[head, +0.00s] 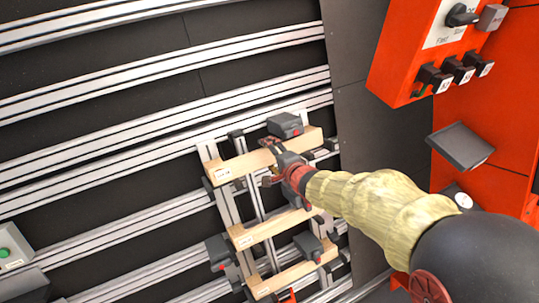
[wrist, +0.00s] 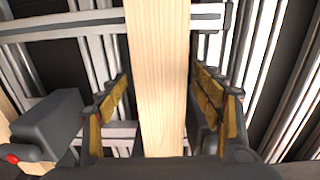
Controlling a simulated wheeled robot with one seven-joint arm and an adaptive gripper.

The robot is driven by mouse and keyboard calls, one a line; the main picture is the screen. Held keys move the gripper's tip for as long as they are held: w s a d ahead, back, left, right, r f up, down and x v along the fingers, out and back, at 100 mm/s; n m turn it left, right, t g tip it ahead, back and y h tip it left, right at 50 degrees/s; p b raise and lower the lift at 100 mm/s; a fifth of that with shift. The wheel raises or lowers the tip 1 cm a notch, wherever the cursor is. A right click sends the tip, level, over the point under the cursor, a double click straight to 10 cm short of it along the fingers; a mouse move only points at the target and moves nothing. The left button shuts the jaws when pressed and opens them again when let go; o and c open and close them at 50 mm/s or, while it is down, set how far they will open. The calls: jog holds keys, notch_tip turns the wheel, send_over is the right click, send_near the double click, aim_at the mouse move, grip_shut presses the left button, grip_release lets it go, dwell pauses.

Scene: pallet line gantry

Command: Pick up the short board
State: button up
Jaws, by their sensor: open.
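Three pale wooden boards lie across a metal frame in the head view: an upper board (head: 235,166), a middle board (head: 268,229) and a lower board (head: 292,277). Each has a small label too small to read, so I cannot tell by label which is the short board. My gripper (head: 270,162) is at the upper board and hides part of it. In the wrist view a board (wrist: 157,60) runs between the open, yellow-padded fingers of my gripper (wrist: 160,92). Gaps show on both sides of the board.
Dark clamp blocks stand by the boards, one at the upper board's right end (head: 285,125) and one near the lower board (head: 308,246). A clamp block (wrist: 45,130) with a red button sits close left of my fingers. An orange control panel (head: 405,60) stands at right.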

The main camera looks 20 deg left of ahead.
jog(key=shift+w, duration=0.1)
jog(key=shift+c, duration=1.1)
jog(key=c, duration=1.1)
jog(key=shift+c, duration=0.6)
